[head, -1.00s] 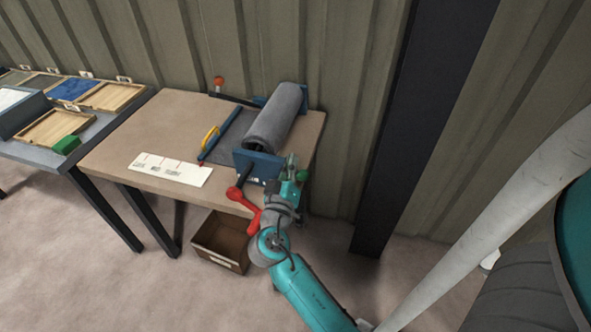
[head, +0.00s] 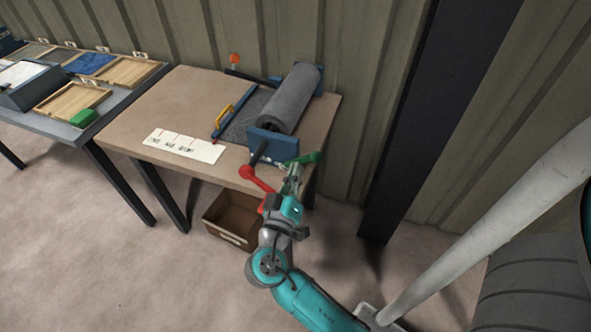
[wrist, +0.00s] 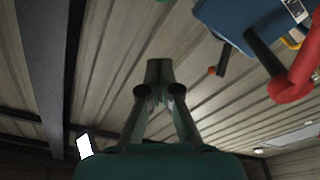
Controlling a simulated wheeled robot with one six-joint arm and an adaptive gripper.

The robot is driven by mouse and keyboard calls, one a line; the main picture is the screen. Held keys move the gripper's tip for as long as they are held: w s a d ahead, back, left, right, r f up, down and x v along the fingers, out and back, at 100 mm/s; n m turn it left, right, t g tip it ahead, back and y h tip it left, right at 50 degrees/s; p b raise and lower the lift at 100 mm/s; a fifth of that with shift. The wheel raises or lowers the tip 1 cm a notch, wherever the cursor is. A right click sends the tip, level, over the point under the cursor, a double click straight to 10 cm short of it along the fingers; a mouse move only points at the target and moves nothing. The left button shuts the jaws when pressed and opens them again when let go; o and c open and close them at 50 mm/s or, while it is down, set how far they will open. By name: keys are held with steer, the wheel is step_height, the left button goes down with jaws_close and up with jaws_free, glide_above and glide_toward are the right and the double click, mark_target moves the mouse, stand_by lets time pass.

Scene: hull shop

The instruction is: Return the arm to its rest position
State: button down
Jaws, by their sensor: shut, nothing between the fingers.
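My teal arm reaches up from the bottom of the head view. My gripper (head: 294,172) is near the front right corner of the wooden-topped table, just in front of the roller machine's blue end plate (head: 272,142). In the wrist view my gripper (wrist: 160,95) is shut and empty, with the ribbed wall behind it. A red crank handle (head: 257,180) is just left of my gripper in the head view. The red handle (wrist: 294,84) also shows at the right of the wrist view. A green part (head: 304,159) is right beside the fingertips; I cannot tell what it belongs to.
The roller machine (head: 290,98) and a white marked strip (head: 185,146) are on the table (head: 150,105). A brown box (head: 232,219) is on the floor below. A dark post (head: 430,120) and a pale slanting pole (head: 480,220) are at right. Left floor is open.

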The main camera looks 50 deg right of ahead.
stand_by(0.4)
steer(key=s+a+f+n+t+y, duration=0.2)
steer(key=s+a+f+n+y, duration=0.3)
steer(key=f, duration=0.3)
steer(key=s+a+f+n+t+y, duration=0.3)
steer(key=s+a+f+n+y, duration=0.1)
steer(key=s+a+f+y, duration=0.3)
steer(key=s+a+r+m+y, duration=0.1)
steer(key=s+a+r+y, duration=0.1)
steer(key=s, duration=0.5)
steer(key=s+a+r+m+t+y, duration=0.1)
steer(key=s+a+r+y, duration=0.2)
steer(key=s, duration=0.5)
step_height(320, 180, up, 2)
steer(key=shift+a+r+m+t+y, duration=0.1)
steer(key=shift+a+m+t+y, duration=0.2)
steer(key=shift+a, duration=0.25)
